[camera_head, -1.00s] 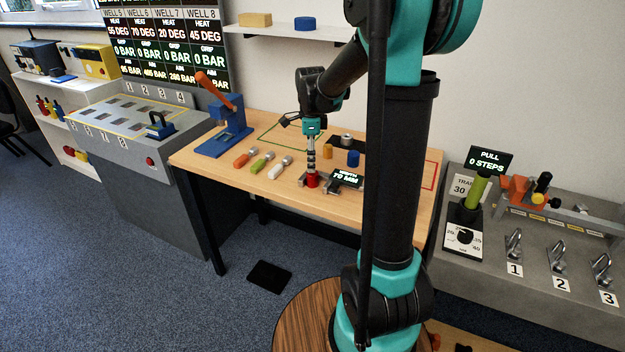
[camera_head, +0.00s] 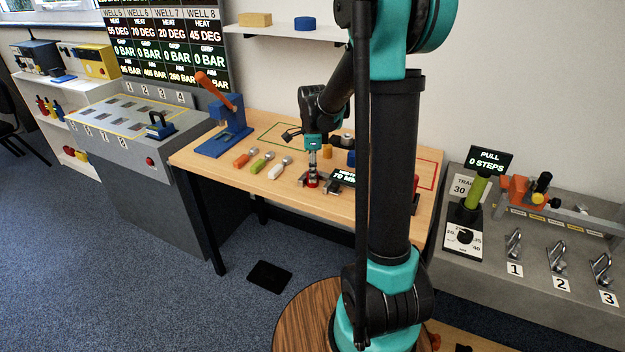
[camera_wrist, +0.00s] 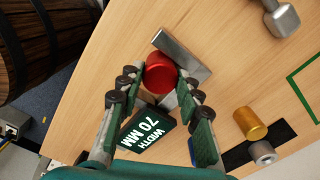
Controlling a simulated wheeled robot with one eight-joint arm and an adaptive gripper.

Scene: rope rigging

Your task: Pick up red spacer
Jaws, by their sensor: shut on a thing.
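The red spacer (camera_wrist: 160,78) is a short red cylinder beside a grey metal angle piece (camera_wrist: 182,55) in the wrist view. It also shows low at the tip of my gripper in the head view (camera_head: 312,181). My gripper (camera_wrist: 160,82) has its two fingers on opposite sides of the spacer, shut on it. In the head view my gripper (camera_head: 312,170) points straight down over the table. Whether the spacer touches the tabletop is hard to tell. A sign reading "WIDTH 70 MM" (camera_wrist: 148,130) stands close by.
A gold cylinder (camera_wrist: 250,123) and a grey one (camera_wrist: 263,152) stand to the right in the wrist view. Orange, green and white-handled tools (camera_head: 262,164) lie left of my gripper. A blue press (camera_head: 222,140) stands at the table's left end. The table's front left is clear.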

